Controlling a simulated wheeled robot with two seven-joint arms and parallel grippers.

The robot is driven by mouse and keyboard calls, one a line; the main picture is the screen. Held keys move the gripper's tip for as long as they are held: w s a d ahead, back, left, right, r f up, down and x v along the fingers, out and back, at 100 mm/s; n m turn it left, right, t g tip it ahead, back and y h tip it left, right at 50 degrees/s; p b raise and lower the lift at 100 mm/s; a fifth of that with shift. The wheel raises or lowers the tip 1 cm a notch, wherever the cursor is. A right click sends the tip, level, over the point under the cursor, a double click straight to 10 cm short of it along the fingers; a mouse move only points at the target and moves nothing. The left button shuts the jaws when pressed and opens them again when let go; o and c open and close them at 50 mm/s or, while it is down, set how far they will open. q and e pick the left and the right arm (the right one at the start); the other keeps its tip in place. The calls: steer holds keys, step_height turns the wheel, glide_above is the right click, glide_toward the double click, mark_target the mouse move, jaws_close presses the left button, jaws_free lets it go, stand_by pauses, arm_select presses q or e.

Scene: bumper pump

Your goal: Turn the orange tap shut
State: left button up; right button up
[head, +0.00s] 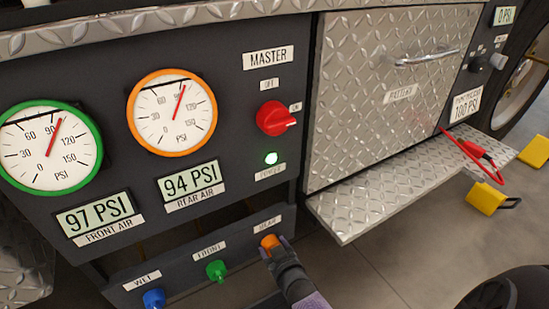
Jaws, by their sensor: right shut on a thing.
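The orange tap (269,241) is at the right end of the lower dark panel, under a small label that seems to read REAR. My right gripper (277,248) is shut on the orange tap, coming up from the bottom, and its fingers cover part of it. How far the tap is turned cannot be told. My left gripper does not show.
Left of it on the panel are a green tap (216,270) and a blue tap (154,298). Above are a green-rimmed gauge (47,148), an orange-rimmed gauge (172,112) with a 94 PSI display (191,183), and a red master switch (272,118). A metal step (375,200) juts out at right.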

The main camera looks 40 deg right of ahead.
steer(key=shift+a+n, duration=0.25)
steer(key=shift+n, duration=0.15)
steer(key=shift+h, duration=0.3)
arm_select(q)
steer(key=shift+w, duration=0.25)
arm_select(e)
steer(key=shift+f, duration=0.1)
steer(key=o, duration=1.2)
steer(key=shift+w+a, duration=0.1)
arm_select(q)
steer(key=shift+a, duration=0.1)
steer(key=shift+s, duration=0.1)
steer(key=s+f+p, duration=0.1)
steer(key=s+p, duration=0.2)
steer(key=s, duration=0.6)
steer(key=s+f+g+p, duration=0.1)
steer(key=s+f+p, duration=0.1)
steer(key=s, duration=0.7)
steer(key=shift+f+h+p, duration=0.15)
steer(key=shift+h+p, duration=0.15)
steer(key=shift+p, duration=0.25)
arm_select(e)
steer(key=v, duration=1)
